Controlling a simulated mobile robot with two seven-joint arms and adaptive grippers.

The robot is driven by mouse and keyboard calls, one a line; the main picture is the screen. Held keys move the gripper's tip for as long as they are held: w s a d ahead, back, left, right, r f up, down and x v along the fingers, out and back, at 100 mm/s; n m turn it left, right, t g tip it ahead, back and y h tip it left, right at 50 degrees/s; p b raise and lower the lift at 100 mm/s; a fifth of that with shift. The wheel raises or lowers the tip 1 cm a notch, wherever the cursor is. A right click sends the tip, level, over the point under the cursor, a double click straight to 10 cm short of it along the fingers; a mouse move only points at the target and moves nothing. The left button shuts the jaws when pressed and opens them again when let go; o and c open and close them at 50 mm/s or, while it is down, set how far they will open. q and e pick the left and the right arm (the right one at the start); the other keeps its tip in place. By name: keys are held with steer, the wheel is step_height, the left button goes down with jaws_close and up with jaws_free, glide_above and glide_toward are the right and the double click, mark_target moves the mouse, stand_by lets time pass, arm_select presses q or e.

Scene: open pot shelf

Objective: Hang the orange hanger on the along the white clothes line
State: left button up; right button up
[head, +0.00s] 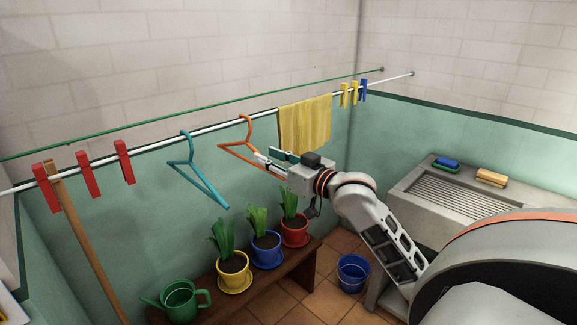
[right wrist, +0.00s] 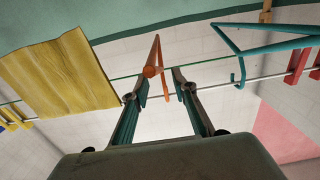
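The orange hanger (head: 238,147) is at the white clothes line (head: 225,126), left of the yellow towel. Its hook appears to be over the white line in the head view. My right gripper (head: 268,157) is at the hanger's right end. In the right wrist view, the right gripper's two fingers (right wrist: 160,84) stand apart, with the orange hanger (right wrist: 155,71) seen end-on in the gap between them. The fingers do not look closed on it. My left gripper is not in view.
A teal hanger (head: 200,180) hangs to the left, beyond it red clothespins (head: 124,162). The yellow towel (head: 304,124) hangs close on the right. A green line (head: 190,108) runs behind. Potted plants (head: 265,250) stand on a bench below.

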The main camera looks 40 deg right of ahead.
steer(key=s, duration=0.8)
steer(key=shift+s+d, duration=0.3)
steer(key=shift+d, duration=0.05)
steer(key=s+a+f+g, duration=0.2)
steer(key=a+f, duration=0.1)
steer(key=f, duration=1.1)
steer(key=s+a+f+g, duration=0.1)
steer(key=a+f+g, duration=0.15)
steer(key=f, duration=1.15)
steer(key=s+a+f+n+g, duration=0.1)
steer(key=s+a+f, duration=0.6)
steer(key=a+f, duration=0.1)
steer(key=s+a+f+n+g, duration=0.2)
steer(key=s+a+f, duration=0.5)
steer(key=a+f, duration=0.2)
step_height(320, 180, down, 2)
steer(key=shift+a+f+y, duration=0.15)
steer(key=shift+a+y, duration=0.15)
